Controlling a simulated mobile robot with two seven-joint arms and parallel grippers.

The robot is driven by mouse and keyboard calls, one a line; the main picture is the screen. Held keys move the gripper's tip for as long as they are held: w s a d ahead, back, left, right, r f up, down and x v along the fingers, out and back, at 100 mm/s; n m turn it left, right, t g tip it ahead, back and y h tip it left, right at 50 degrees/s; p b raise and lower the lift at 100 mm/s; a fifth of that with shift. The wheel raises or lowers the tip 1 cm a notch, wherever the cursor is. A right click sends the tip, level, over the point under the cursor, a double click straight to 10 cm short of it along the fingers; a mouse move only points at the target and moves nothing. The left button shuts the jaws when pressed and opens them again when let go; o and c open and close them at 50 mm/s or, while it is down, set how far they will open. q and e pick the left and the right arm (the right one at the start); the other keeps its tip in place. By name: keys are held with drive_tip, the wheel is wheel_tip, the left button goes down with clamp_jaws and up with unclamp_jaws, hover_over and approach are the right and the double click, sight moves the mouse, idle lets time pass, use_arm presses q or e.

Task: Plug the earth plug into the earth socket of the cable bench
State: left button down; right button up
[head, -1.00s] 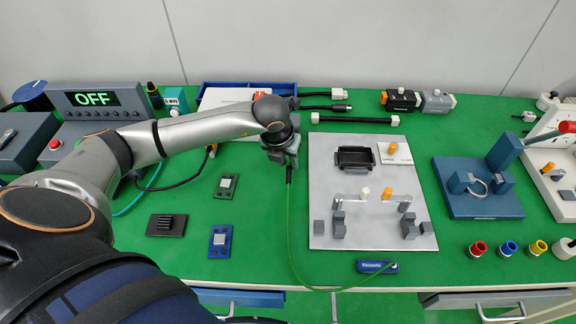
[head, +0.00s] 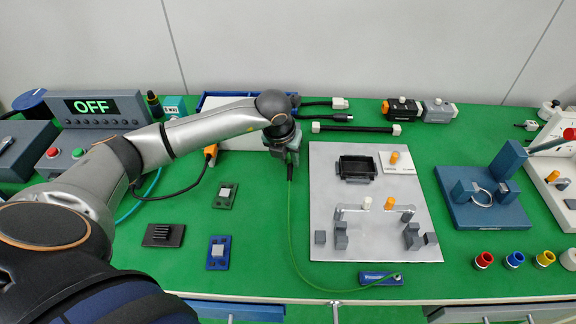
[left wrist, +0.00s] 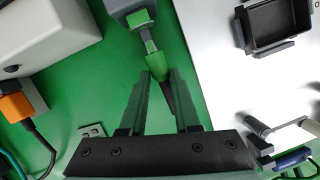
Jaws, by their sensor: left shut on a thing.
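My left gripper (head: 290,157) is low over the green bench, just left of the light grey plate. It is shut on the green earth plug (left wrist: 153,64), which shows between its fingertips in the left wrist view. A metal pin shows ahead of the plug's green body, towards a green socket-like part (left wrist: 139,18) on a grey block (left wrist: 121,5). Whether the pin has entered it I cannot tell. The thin green cable (head: 291,225) curves from the plug to a small blue block (head: 372,280) at the front edge. My right gripper is out of view.
The light grey plate (head: 325,205) carries a black tray (head: 357,168), clamps and posts. An orange connector (head: 210,151) with a black cable lies left of the gripper. A black bar (head: 355,129) lies behind the plate. Green bench is free in front of the gripper.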

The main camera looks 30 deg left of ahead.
use_arm(q)
drive_tip(key=shift+w+a, duration=0.15)
drive_tip(key=shift+w, duration=0.15)
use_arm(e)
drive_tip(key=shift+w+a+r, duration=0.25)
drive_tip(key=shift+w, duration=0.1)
use_arm(q)
drive_tip(key=shift+b, duration=0.3)
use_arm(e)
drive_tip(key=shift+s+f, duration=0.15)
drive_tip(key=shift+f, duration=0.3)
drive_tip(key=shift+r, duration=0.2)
use_arm(q)
drive_tip(key=shift+w+a+b, duration=0.35)
drive_tip(key=shift+w+b, duration=0.05)
drive_tip(key=shift+w, duration=0.15)
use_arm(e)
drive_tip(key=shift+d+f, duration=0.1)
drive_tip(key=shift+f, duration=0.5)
use_arm(q)
drive_tip(key=shift+w+a, duration=0.25)
drive_tip(key=shift+w, duration=0.2)
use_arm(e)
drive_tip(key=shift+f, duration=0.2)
use_arm(q)
drive_tip(key=shift+w+a+r, duration=0.1)
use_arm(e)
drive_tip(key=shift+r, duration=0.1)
